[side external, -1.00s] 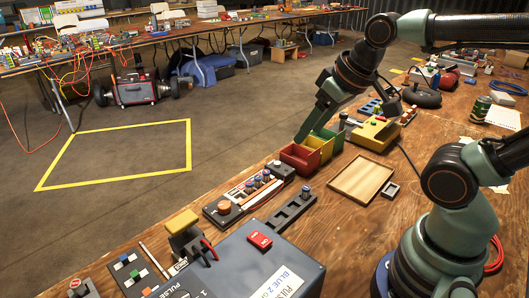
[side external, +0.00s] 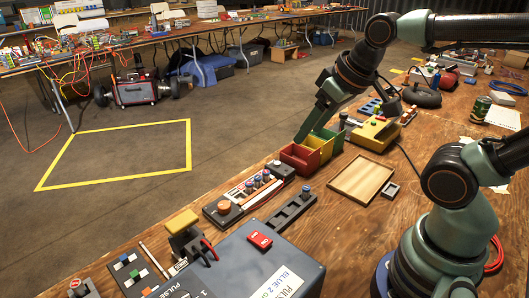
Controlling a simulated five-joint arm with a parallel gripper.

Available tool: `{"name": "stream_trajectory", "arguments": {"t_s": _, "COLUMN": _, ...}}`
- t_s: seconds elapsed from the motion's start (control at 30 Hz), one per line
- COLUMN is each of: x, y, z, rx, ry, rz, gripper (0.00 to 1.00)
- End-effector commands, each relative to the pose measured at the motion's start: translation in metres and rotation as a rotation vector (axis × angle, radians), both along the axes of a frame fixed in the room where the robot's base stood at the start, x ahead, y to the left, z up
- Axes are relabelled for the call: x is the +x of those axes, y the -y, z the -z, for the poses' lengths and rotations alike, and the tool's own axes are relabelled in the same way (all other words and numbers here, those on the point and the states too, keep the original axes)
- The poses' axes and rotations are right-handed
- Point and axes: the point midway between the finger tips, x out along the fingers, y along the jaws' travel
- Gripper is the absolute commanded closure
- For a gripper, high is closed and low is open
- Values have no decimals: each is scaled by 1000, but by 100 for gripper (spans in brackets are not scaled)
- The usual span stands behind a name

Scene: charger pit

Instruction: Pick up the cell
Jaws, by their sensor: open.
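A small cylindrical cell (side external: 306,192) with a bluish top stands upright in the far end of a black slotted holder (side external: 288,214). Several similar cells stand in a white and black charger (side external: 251,189) just to the left. My gripper (side external: 346,120) hangs at the upper right, beyond the holder and apart from the cells. Its jaws are open, and one green finger reaches down behind the coloured bins. I see nothing held between the jaws, though the fingertips are partly hidden.
Red (side external: 299,158), yellow and green bins stand behind the holder. A shallow wooden tray (side external: 361,181) and a small grey square (side external: 390,190) lie to the right. A yellow box (side external: 375,133) sits beyond the tray. A blue-grey case (side external: 245,265) fills the front.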

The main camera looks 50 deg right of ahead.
Motion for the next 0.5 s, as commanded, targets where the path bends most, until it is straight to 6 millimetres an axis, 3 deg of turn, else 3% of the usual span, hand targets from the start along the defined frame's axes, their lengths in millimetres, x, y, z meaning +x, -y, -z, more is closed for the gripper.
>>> {"name": "stream_trajectory", "arguments": {"t_s": 0.27, "x": 2, "y": 3, "z": 2, "rx": -27, "ry": -19, "rz": -42, "gripper": 37}}
{"name": "stream_trajectory", "arguments": {"t_s": 0.5, "x": 18, "y": 23, "z": 24, "rx": -197, "ry": -156, "rz": -386, "gripper": 37}}
